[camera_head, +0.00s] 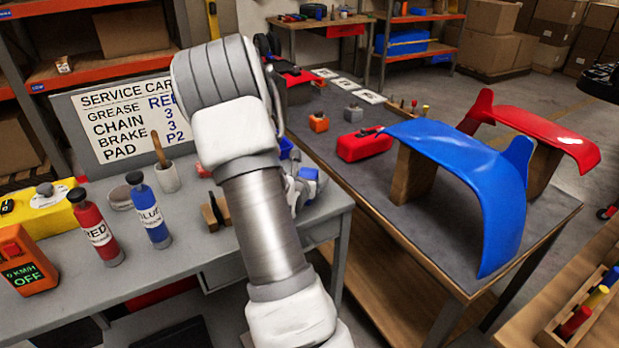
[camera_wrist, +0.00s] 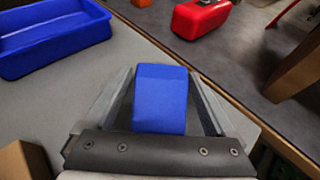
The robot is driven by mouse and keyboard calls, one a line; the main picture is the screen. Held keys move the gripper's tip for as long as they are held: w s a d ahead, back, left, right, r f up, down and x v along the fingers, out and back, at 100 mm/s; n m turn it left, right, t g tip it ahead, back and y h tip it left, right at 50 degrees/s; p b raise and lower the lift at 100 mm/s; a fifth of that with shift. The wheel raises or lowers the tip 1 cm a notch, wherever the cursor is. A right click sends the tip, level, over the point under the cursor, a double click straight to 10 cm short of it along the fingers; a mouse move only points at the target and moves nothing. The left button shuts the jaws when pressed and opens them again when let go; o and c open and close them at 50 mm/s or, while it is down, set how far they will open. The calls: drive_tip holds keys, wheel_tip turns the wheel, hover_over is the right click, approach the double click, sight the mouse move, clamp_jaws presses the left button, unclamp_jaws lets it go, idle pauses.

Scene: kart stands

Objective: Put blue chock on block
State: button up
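The blue chock (camera_wrist: 160,100) fills the space between the two fingers of my gripper (camera_wrist: 161,75) in the wrist view. The fingertips lie close along both of its sides, and its near end is hidden by the gripper's palm. In the head view my gripper (camera_head: 305,190) is partly hidden behind my arm, with blue showing at it, over the grey table's right end. A brown wooden block (camera_head: 214,212) stands on the grey table left of my arm; a brown block corner also shows at the lower left in the wrist view (camera_wrist: 20,160).
A blue bin (camera_wrist: 50,35) sits beyond the gripper. Red (camera_head: 96,228) and blue (camera_head: 149,215) bottles stand left on the grey table (camera_head: 190,258). The right table holds a red case (camera_head: 364,144) and blue (camera_head: 470,160) and red (camera_head: 540,130) fenders on wooden stands.

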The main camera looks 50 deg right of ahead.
drive_tip(key=shift+r, duration=0.1)
